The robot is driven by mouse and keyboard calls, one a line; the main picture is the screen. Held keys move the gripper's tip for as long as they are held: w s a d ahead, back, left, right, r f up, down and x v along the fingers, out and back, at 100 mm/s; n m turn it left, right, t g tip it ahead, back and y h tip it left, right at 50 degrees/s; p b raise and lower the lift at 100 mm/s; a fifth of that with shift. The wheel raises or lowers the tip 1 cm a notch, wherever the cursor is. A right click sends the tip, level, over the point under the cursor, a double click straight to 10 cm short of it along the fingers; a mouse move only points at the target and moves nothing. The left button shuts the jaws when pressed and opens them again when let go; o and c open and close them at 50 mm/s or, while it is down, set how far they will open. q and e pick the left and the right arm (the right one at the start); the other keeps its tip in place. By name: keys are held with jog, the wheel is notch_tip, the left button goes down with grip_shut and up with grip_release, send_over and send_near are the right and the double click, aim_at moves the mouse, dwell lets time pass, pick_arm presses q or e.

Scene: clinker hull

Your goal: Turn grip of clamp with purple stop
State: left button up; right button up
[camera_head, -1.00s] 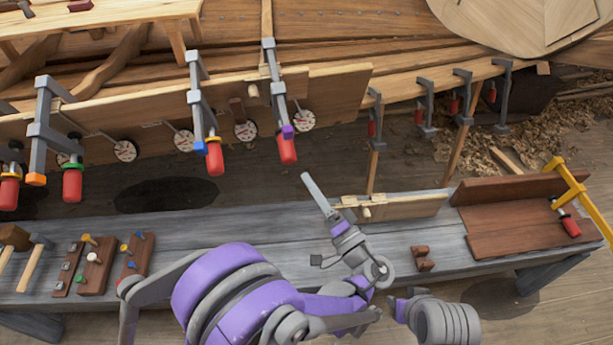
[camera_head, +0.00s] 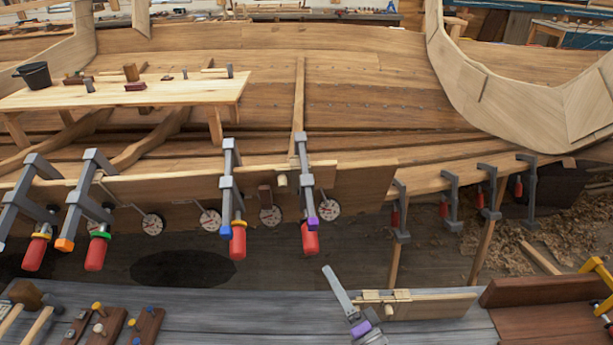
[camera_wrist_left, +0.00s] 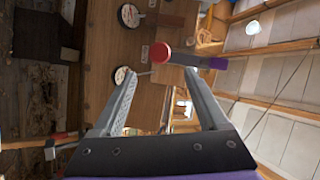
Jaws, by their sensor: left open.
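The clamp with the purple stop (camera_head: 313,222) hangs on the plank edge, rightmost of the near group of clamps. Its red grip (camera_head: 310,239) points downward below the stop. My left gripper (camera_head: 328,274) is below and slightly right of this grip, apart from it, its finger pointing up. In the left wrist view the gripper (camera_wrist_left: 160,76) is open and empty. There the round red end of the grip (camera_wrist_left: 159,52) shows beyond the fingertips, with the purple stop (camera_wrist_left: 218,63) to its right. My right gripper is out of view.
A clamp with a blue stop (camera_head: 226,231) hangs to the left, then ones with green (camera_head: 100,234) and orange (camera_head: 65,245) stops. Round dial gauges (camera_head: 270,215) sit along the plank. A grey bench (camera_head: 240,310) with tools lies below.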

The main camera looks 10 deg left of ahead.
aim_at(313, 252)
pick_arm(q)
notch_tip(313, 252, up, 2)
jog(key=s+a+n+h+p, duration=0.25)
jog(key=n+h+p, duration=0.3)
jog(key=n, duration=0.35)
jog(key=shift+h, duration=0.35)
jog(key=x, duration=1.1)
jog(key=shift+r, duration=0.3)
grip_shut()
